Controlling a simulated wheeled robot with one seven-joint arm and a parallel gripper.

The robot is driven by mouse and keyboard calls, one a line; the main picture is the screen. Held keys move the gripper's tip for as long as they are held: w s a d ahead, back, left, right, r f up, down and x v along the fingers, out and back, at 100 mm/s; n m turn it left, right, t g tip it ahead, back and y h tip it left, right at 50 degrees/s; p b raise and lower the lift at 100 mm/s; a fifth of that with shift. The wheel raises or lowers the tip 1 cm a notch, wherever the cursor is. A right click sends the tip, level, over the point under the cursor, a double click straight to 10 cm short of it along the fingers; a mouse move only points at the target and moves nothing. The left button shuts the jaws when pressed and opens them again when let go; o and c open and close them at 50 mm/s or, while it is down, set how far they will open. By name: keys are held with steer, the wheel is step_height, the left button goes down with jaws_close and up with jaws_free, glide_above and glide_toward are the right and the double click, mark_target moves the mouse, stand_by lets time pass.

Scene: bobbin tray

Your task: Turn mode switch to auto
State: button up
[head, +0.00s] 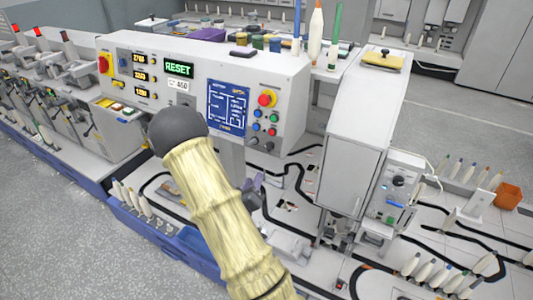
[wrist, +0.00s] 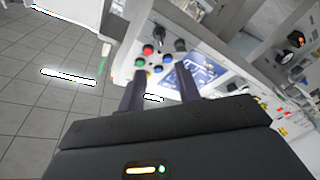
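The grey control panel (head: 201,87) stands at the upper left in the head view. Two small dark rotary knobs, a left one (head: 253,141) and a right one (head: 268,147), sit below its coloured buttons. Their labels and settings are too small to read, so I cannot tell which is the mode switch. In the wrist view, dark knobs (wrist: 180,45) show on the tilted panel, beyond the fingertips. My gripper (wrist: 160,73) is open, its two fingers apart with nothing seen between them. It appears apart from the knobs. My arm hides most of the gripper in the head view.
A red emergency button (head: 267,98) and a blue display (head: 228,108) are on the panel. A grey housing (head: 357,125) stands right of it, with a smaller unit (head: 397,184) carrying another knob. Bobbins and black tracks (head: 290,177) cover the deck below. Grey floor lies left.

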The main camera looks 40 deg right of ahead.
mark_target(267, 149)
steer(key=p+x, duration=0.4)
steer(key=x, duration=1)
steer(key=shift+w+d+r, duration=0.1)
steer(key=shift+w+d, duration=0.05)
steer(key=shift+d, duration=0.1)
steer(key=shift+w+d+p, duration=0.4)
steer(key=shift+w+d, duration=0.05)
steer(key=shift+d, duration=0.15)
jaws_close()
